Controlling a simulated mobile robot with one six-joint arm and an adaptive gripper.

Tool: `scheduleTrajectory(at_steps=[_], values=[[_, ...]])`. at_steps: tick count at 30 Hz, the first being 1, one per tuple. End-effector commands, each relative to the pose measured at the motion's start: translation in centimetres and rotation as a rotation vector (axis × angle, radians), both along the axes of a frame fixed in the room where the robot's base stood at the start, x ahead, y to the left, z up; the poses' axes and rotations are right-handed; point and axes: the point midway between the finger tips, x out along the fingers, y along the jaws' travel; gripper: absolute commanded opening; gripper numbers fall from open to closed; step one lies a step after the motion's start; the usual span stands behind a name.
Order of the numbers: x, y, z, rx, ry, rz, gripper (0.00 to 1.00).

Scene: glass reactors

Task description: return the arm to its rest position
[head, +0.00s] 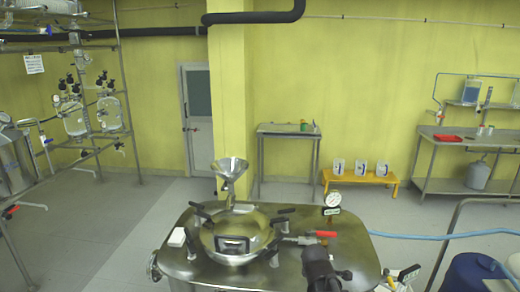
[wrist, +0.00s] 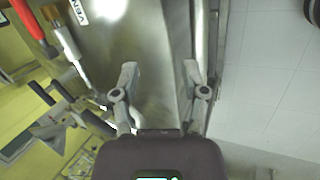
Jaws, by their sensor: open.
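My gripper (wrist: 160,76) is open in the wrist view, its two grey fingers apart with nothing held between them. Behind the fingers is the shiny metal top and edge of the reactor unit (wrist: 130,35). In the head view, a dark part of my arm (head: 318,268) shows low in the picture, in front of the red-handled valve (head: 322,234); the fingertips cannot be made out there. The red handle also shows at the upper left of the wrist view (wrist: 28,20), apart from the fingers.
A blue hose (head: 430,237) and a blue drum (head: 468,272) are at right. A glassware rack (head: 100,100) stands left. Floor at left is clear.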

Motion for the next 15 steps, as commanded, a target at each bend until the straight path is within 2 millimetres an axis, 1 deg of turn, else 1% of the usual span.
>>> scheduleTrajectory(at_steps=[1, 6, 15], values=[[-0.7, 0.0, -0.2, 0.037, 0.009, -0.069, 0.57], [-2.7, 0.1, -0.8, 0.157, 0.04, -0.318, 0.57], [-6.4, 0.7, -1.5, 0.323, 0.109, -0.765, 0.57]])
